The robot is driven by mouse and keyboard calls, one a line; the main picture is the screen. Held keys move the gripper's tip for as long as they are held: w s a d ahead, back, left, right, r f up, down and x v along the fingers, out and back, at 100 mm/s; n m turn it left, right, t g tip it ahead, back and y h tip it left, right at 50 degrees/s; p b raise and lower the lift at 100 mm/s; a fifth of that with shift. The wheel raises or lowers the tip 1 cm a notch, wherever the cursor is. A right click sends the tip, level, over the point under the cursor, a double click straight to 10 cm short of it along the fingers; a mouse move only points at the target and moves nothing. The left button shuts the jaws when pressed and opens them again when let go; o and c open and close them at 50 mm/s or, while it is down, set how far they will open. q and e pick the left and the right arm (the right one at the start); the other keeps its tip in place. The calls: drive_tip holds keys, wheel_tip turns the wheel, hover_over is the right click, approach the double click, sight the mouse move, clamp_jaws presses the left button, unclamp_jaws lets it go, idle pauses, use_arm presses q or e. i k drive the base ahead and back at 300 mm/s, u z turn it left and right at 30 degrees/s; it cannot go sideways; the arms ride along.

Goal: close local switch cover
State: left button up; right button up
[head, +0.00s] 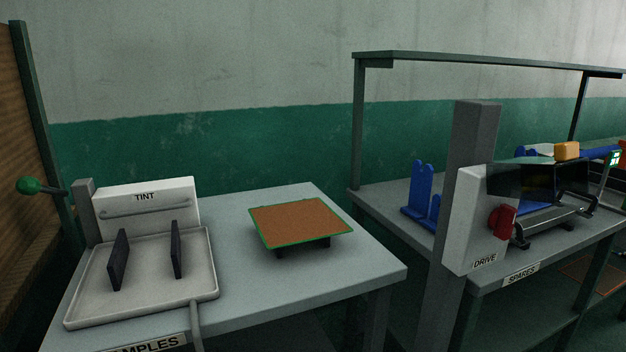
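A pale grey switch box (464,220) labelled DRIVE is fixed to a grey post at the right. A red rotary knob (502,222) sticks out of its right-hand face. A dark see-through panel (508,180), apparently the switch cover, stands out from the upper part of that face, above the knob. The knob shows uncovered, so the cover looks open; its hinge is not clear. Neither of my grippers is in view.
A grey table holds a white TINT tray (147,308) with two upright dark plates, and a brown green-edged board (300,223) on a dark stand. Behind the post, a SPARES bench (384,200) carries blue brackets (421,190) and a yellow block (566,151).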

sight(534, 179)
drive_tip(key=k, duration=0.5)
drive_tip(key=z, duration=1.05)
drive_tip(key=i, duration=0.7)
drive_tip(key=u, duration=0.3)
